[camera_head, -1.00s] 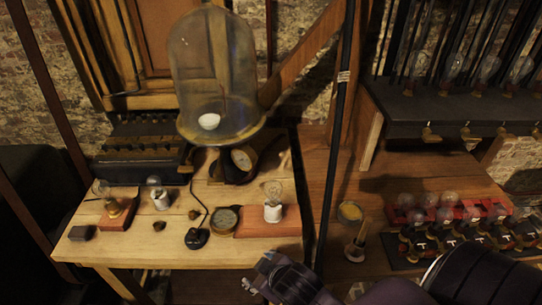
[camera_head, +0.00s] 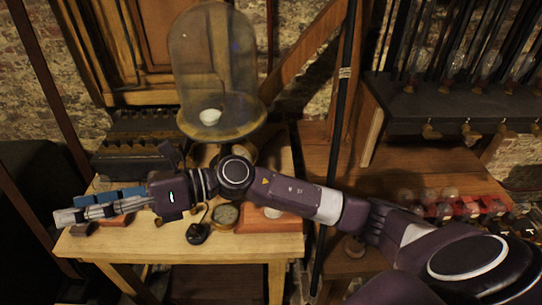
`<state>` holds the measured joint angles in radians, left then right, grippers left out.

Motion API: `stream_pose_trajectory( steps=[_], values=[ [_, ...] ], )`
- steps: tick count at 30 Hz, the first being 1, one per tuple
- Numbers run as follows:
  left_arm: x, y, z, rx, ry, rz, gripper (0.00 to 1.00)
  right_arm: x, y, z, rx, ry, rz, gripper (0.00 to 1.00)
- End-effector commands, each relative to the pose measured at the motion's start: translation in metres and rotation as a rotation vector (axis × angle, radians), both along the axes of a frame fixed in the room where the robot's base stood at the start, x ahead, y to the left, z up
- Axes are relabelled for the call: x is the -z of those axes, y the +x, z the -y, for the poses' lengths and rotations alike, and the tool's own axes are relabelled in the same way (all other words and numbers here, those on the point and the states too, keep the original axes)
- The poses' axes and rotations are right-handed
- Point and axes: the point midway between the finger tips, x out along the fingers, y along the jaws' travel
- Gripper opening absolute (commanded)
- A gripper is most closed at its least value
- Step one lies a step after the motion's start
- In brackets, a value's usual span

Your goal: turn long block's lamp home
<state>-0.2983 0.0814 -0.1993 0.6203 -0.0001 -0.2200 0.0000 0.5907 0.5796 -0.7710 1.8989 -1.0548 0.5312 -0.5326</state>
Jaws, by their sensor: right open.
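The long reddish block (camera_head: 252,226) lies on the right part of the wooden table, mostly hidden behind my right arm. Of its lamp, only the pale base (camera_head: 272,212) shows just below the arm; the bulb is hidden. My right gripper (camera_head: 70,210) is open over the left end of the table, well left of the long block. It covers most of a shorter reddish block (camera_head: 118,221) there, and that block's lamp is hidden. I cannot tell whether the gripper touches anything. My left gripper is not in view.
A round dial (camera_head: 225,215) and a dark switch (camera_head: 198,234) sit left of the long block. A glass bell jar (camera_head: 213,65) stands behind the arm. A thin black pole (camera_head: 340,130) rises right of the table (camera_head: 240,247). The table's front strip is clear.

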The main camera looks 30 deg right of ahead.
Motion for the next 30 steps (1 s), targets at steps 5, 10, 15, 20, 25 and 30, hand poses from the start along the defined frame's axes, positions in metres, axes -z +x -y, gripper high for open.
stream_pose_trajectory(
  steps=[5,10,15,20,25,30],
  values=[
    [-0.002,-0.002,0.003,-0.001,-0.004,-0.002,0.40,0.073,-0.014,0.033,-0.235,-0.510,0.324,0.58],
    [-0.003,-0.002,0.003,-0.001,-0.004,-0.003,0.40,0.132,0.007,0.137,-0.426,-1.016,0.485,0.58],
    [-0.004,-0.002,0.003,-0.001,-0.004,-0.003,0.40,0.139,0.029,0.260,-0.555,-1.426,0.483,0.58],
    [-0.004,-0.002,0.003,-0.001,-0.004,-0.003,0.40,0.120,0.034,0.345,-0.624,-1.670,0.410,0.58],
    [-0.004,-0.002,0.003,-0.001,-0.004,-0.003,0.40,0.107,0.032,0.385,-0.656,-1.779,0.354,0.58],
    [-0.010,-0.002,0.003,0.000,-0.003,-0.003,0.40,0.116,0.031,0.392,-0.664,-1.793,0.341,0.58]
  ],
)
